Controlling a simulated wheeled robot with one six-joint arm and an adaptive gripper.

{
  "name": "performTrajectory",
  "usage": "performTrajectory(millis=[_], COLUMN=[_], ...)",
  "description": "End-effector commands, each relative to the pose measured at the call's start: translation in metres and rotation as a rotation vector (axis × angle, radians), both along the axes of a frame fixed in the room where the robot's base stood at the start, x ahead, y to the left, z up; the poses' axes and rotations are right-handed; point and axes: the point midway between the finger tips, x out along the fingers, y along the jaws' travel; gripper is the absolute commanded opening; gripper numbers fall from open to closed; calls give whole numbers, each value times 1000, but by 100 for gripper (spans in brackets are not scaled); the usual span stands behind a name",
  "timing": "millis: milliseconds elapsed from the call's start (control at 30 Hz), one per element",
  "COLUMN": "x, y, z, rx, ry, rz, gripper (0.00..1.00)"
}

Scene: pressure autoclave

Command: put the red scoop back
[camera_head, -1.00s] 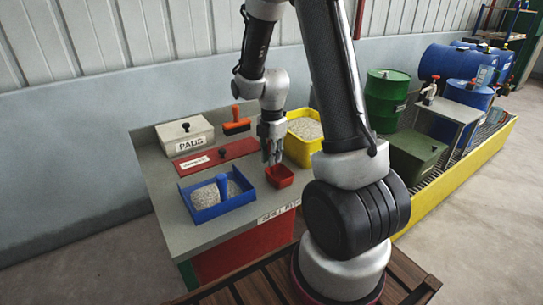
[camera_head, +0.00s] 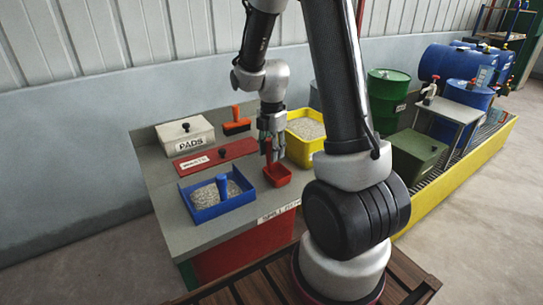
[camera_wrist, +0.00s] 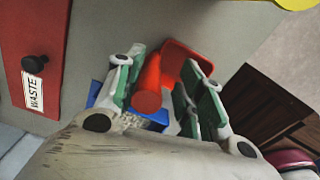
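The red scoop (camera_head: 279,176) rests on the grey bench top, just right of the blue tray, with its handle pointing up. My gripper (camera_head: 272,153) is above it, with the handle between its fingers. In the wrist view the scoop's red handle (camera_wrist: 150,88) stands between the green-padded fingers of my gripper (camera_wrist: 160,92). There is a visible gap beside the handle, so the fingers look open around it. The scoop's bowl is partly hidden behind the right finger in the wrist view.
The blue tray (camera_head: 190,205) holds grey granules and a blue-handled tool. A yellow bin (camera_head: 297,153) of granules stands behind the scoop. A red WASTE lid (camera_head: 232,153), an orange-handled brush (camera_head: 237,126) and a PADS box (camera_head: 186,145) lie to the left.

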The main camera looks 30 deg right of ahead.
Motion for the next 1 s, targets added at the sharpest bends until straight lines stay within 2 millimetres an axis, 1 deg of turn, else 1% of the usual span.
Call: performTrajectory(millis=[33, 100, 300, 400, 533, 633, 667, 767, 800, 867, 900, 967, 1000], x=[1, 1, 0, 0, -2, -12, -18, -46, -61, -86, -103, -126, -141], y=[0, 0, 0, 0, 0, 2, 4, 10, 13, 17, 19, 22, 24], z=[13, 30, 72, 86, 98, 116, 124, 156, 169, 186, 195, 206, 211], rx=[-1, 0, -1, 0, -1, 0, 1, 16, 29, 57, 81, 122, 152], ry=[-6, -7, -5, -3, -5, -29, -41, -97, -124, -161, -183, -212, -227], rz=[0, 0, 0, 0, -13, -111, -163, -417, -542, -745, -878, -1071, -1191], gripper=[38, 38, 38, 38, 38, 38, 38, 38, 38, 38, 38, 38, 38])
